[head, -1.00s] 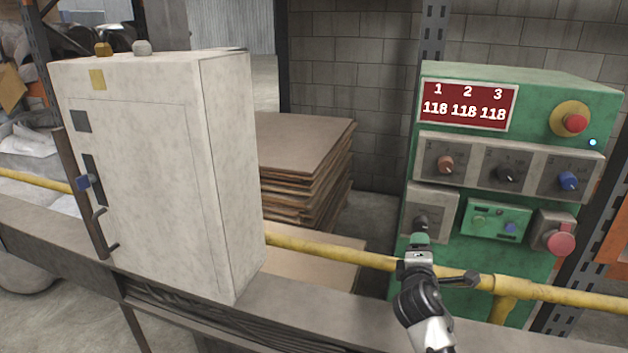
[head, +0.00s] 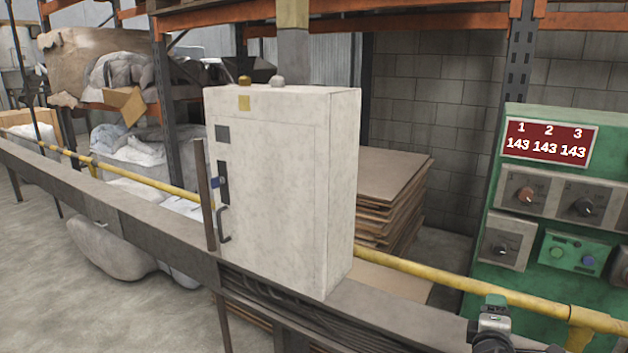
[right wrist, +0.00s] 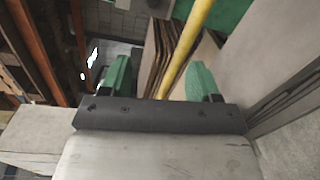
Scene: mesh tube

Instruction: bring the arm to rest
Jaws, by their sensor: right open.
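My right gripper (head: 494,303) shows at the bottom right of the head view, in front of the yellow rail and low before the green control panel. In the right wrist view its two green fingers (right wrist: 160,78) stand wide apart with nothing between them. The green control panel (head: 482,285) is cut off by the right edge of the head view. Its red display (head: 548,144) reads 143 under 1, 2 and 3. The lower left dial (head: 500,248) is clear of the gripper. My left gripper is in neither view.
A pale metal cabinet (head: 275,190) stands on a grey beam (head: 110,215) left of the panel. A yellow rail (head: 425,275) runs behind it and in front of the panel. Stacked brown sheets (head: 385,200) lie behind. Orange shelving (head: 430,25) stands at the back.

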